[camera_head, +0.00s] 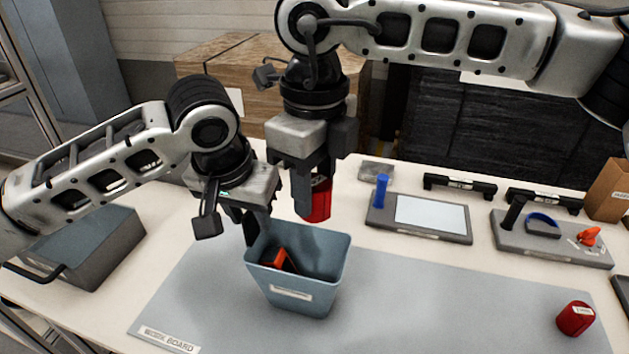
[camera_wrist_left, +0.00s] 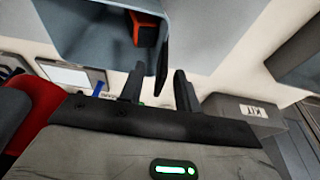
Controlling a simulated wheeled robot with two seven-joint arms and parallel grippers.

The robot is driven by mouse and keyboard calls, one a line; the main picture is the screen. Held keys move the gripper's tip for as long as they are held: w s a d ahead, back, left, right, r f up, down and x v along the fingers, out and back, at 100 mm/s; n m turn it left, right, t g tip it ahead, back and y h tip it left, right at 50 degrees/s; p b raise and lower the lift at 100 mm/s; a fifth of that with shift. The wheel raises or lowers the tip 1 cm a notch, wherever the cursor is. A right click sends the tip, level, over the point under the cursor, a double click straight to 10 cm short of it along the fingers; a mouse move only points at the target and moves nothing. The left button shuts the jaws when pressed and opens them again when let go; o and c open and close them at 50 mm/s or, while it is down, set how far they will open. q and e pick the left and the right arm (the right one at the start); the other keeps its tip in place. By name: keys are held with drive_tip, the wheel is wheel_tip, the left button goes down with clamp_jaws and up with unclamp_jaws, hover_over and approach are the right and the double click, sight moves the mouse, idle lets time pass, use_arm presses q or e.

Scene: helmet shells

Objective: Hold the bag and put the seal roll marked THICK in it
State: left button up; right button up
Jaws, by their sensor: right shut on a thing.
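The blue-grey open-topped bag (camera_head: 325,285) stands upright on the grey work board, with a white label on its front and an orange-and-black item (camera_head: 279,261) inside. My left gripper (camera_head: 243,228) is at the bag's left rim; in the left wrist view its two fingers (camera_wrist_left: 160,88) are apart, with the bag's edge near their tips. My right gripper (camera_head: 311,205) is shut on a red seal roll (camera_head: 317,203), held above and behind the bag's far rim; its marking is unreadable. Another red seal roll (camera_head: 575,318) lies on the board at the right, its label too small to read.
The work board (camera_head: 440,300) is clear between the bag and the right-hand roll. A tray with a blue handle (camera_head: 418,217) and a grey tool holder (camera_head: 550,240) stand behind. A grey box (camera_head: 95,245) is at left, a brown paper bag (camera_head: 607,190) at far right.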

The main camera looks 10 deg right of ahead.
use_arm(q)
drive_tip(key=shift+x, duration=1.1)
clamp_jaws()
use_arm(e)
drive_tip(key=n, duration=0.6)
